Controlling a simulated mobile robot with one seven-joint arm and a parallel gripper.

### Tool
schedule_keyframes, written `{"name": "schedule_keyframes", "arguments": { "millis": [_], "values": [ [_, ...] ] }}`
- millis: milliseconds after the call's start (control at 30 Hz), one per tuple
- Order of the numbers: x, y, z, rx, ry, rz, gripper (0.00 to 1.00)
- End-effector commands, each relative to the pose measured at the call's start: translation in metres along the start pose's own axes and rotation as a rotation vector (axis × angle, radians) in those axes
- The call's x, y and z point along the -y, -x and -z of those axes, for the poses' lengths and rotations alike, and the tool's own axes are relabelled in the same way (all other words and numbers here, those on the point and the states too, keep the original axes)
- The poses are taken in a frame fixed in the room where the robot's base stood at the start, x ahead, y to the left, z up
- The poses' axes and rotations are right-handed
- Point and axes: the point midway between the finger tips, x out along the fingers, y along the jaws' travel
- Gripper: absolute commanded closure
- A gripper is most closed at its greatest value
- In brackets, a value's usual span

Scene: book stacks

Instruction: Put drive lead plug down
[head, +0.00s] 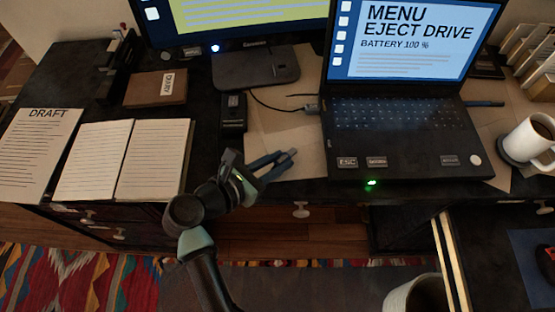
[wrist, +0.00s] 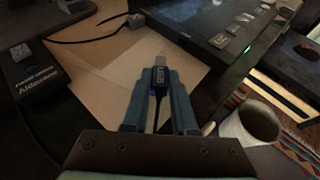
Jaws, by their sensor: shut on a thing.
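My gripper (head: 278,163) reaches over the front of the desk, left of the laptop (head: 400,115). In the wrist view, its two blue-grey fingers (wrist: 160,98) are closed on a small dark plug (wrist: 159,78) with a blue label and a pale metal tip. The tip points away from the gripper, above brown paper (wrist: 115,70). I cannot tell whether the plug touches the paper. A black drive box (head: 233,112) stands left of the paper, and it also shows in the wrist view (wrist: 37,88).
Another cable's plug (head: 312,108) sits at the laptop's left side. An open notebook (head: 122,160) lies to the left. A mug (head: 530,137) stands right of the laptop. An open drawer (head: 450,265) juts out at lower right. Bare paper lies around the gripper.

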Motion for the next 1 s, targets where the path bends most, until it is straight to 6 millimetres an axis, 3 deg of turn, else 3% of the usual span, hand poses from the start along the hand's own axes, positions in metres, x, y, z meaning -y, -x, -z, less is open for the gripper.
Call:
{"name": "schedule_keyframes", "arguments": {
  "millis": [500, 533, 667, 1000],
  "values": [
    [0.000, -0.005, 0.011, 0.000, 0.000, 0.000, 1.00],
    [0.000, -0.005, 0.011, 0.000, 0.000, 0.000, 0.69],
    [0.000, -0.005, 0.011, 0.000, 0.000, 0.000, 0.46],
    [0.000, -0.004, 0.008, 0.000, 0.000, 0.000, 0.44]
  ]
}}
